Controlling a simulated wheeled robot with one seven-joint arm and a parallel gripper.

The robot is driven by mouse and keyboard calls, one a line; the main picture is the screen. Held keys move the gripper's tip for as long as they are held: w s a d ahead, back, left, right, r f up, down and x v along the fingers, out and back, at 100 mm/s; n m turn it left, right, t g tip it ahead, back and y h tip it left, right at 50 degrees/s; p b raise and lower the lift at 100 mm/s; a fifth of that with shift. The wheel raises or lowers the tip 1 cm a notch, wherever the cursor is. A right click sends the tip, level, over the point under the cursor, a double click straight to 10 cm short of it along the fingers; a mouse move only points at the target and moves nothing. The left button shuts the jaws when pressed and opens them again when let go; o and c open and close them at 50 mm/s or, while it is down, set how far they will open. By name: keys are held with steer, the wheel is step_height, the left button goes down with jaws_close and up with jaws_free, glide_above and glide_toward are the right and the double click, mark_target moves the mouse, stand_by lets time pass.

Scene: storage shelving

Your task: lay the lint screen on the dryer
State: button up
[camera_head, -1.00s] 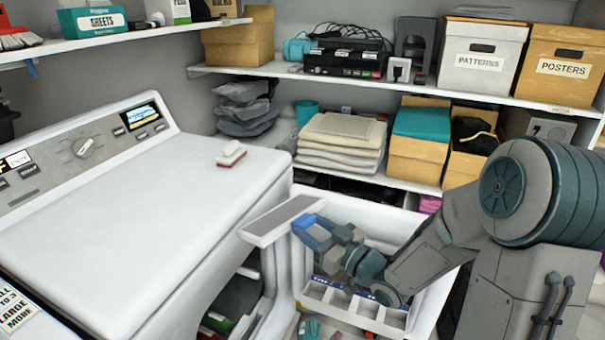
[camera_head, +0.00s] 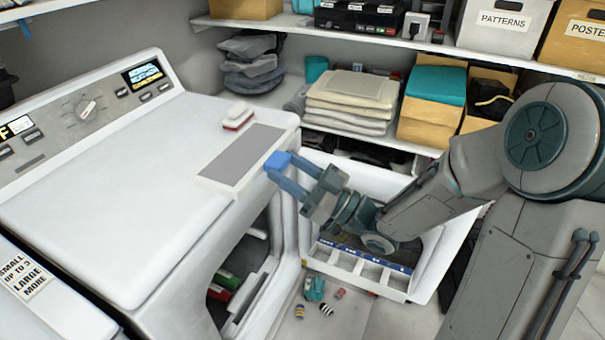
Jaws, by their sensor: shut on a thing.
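The lint screen (camera_head: 238,160) is a flat white-framed panel with a grey mesh face. It is over the front right part of the top of the white dryer (camera_head: 130,200). I cannot tell whether it touches the top or hovers just above it. My gripper (camera_head: 279,163), with blue fingertips, is shut on the screen's right edge, beside the dryer's front edge. The fingertips hide a small part of that edge.
A red and white brush (camera_head: 238,117) lies on the dryer just behind the screen. The dryer's front opening holds coloured items. Shelves with folded towels (camera_head: 350,100) and boxes are behind. The dryer's left top is clear.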

steer(key=w+a+f+b, duration=0.4)
steer(key=a+f+b, duration=0.4)
steer(key=a+b, duration=0.1)
steer(key=shift+w+a+f+b, duration=0.25)
steer(key=shift+a+b, duration=0.1)
steer(key=shift+a, duration=0.55)
stand_by(0.5)
steer(key=o, duration=1.4)
steer(key=v, duration=1.3)
steer(key=shift+s+d+f, duration=0.1)
steer(key=shift+d, duration=0.3)
